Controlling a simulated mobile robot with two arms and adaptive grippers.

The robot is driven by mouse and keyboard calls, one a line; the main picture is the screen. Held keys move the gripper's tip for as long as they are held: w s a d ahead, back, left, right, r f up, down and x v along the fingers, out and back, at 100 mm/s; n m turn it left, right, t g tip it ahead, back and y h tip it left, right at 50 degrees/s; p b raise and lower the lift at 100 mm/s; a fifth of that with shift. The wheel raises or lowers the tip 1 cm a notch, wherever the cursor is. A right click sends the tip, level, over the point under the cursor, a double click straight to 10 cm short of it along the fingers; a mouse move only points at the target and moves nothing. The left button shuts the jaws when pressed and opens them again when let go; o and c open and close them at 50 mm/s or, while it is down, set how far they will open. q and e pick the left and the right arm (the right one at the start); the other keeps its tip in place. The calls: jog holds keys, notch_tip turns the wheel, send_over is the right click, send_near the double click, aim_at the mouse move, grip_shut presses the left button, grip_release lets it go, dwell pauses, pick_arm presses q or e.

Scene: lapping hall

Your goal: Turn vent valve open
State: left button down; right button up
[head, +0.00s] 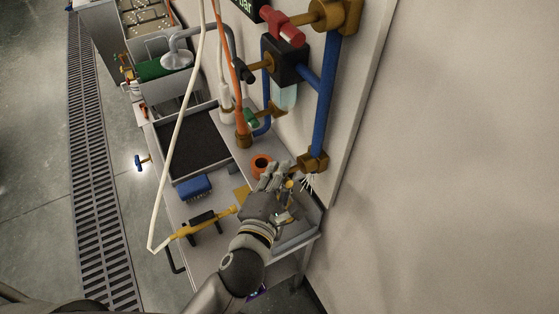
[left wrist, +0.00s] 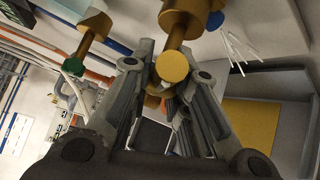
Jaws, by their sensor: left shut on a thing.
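The vent valve is a brass fitting (head: 312,160) at the lower end of the blue pipe on the wall panel. In the left wrist view its brass body (left wrist: 174,66) fills the top middle, with a round end facing me. My left gripper (head: 275,178) is at the valve, and its fingers (left wrist: 166,88) are closed around a brass part below the round end. The fingers hide most of the gripped part, so I cannot tell its angle. Thin white streaks (head: 308,184) fan out beside the fitting. My right gripper is not in view.
The bench below holds an orange ring (head: 262,164), a blue brush-like block (head: 196,187), a yellow-handled tool (head: 205,222) and a dark tray (head: 190,143). A red-handled valve (head: 282,26) and a green-handled valve (head: 251,117) are nearby. A pale hose (head: 178,130) hangs across the bench.

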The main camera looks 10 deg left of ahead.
pick_arm(q)
jog(key=shift+r+n+g+p, duration=0.1)
jog(key=shift+n+g+p, duration=0.4)
jog(key=shift+g, duration=0.1)
dwell(0.3)
jog(key=c, duration=1.4)
grip_release()
jog(key=shift+w+d, duration=0.1)
jog(key=v, duration=0.7)
jog(key=shift+s+r, duration=0.1)
jog(key=shift+s, duration=0.15)
